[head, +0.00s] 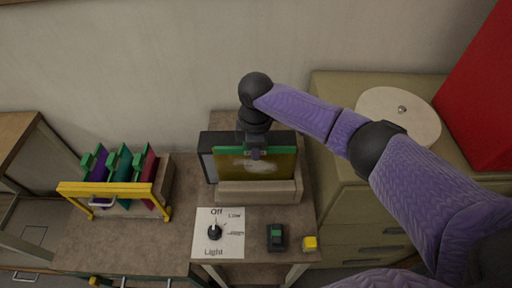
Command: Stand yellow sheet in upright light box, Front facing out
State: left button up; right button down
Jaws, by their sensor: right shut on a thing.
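The yellow sheet (270,165) has a green top strip and a pale smudge on the face towards me. It stands upright against the front of the dark light box (208,159), behind a beige ledge (258,191). My right gripper (256,152) comes down from above and is shut on the sheet's green top edge. The sheet's bottom edge is hidden behind the ledge, so I cannot tell whether it rests there. My left gripper is not in view.
A yellow-framed rack (115,188) holds several coloured sheets at left. A light dial (214,232) on a white card, a dark block with green (276,236) and a small yellow block (310,243) lie in front. A cabinet (350,215) stands at right.

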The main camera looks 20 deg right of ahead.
jog(key=shift+f, duration=0.15)
jog(key=shift+c, duration=1.8)
grip_release()
jog(key=shift+s+d, duration=0.1)
jog(key=shift+s, duration=0.1)
jog(key=shift+f, duration=0.1)
jog(key=shift+c, duration=1.2)
jog(key=shift+o, duration=0.2)
